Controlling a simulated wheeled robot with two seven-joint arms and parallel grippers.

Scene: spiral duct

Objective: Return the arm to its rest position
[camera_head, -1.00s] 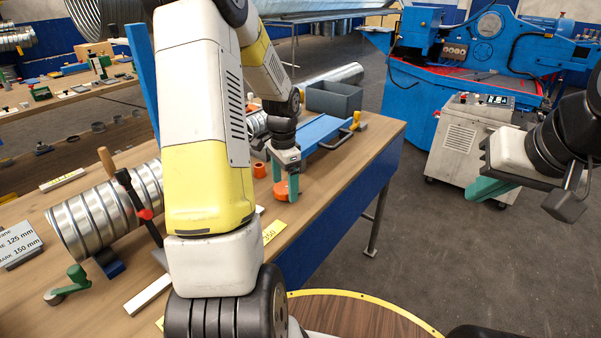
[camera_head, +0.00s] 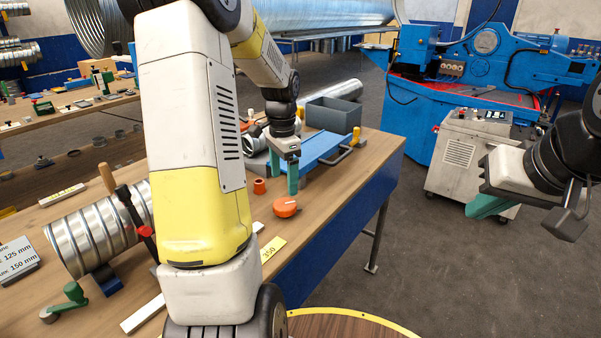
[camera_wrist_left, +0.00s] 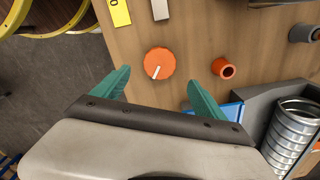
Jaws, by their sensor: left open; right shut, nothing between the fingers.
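My left gripper (camera_head: 284,176) hangs over the wooden workbench with its green fingers apart and empty. In the left wrist view its fingers (camera_wrist_left: 158,92) are spread wide. An orange round knob-like disc with a white mark (camera_wrist_left: 160,63) lies on the bench beyond the fingertips; in the head view this orange disc (camera_head: 287,206) sits just below the gripper, apart from it. My right gripper (camera_head: 490,206) is at the right, off the bench over the floor, with its green fingers together and nothing in them.
A small orange ring (camera_head: 259,186) stands near the disc. A blue sheet-metal tool (camera_head: 325,148) and a grey bin (camera_head: 335,115) lie behind the left gripper. A spiral duct (camera_head: 98,235) lies at left. A grey control cabinet (camera_head: 465,155) stands behind the right gripper.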

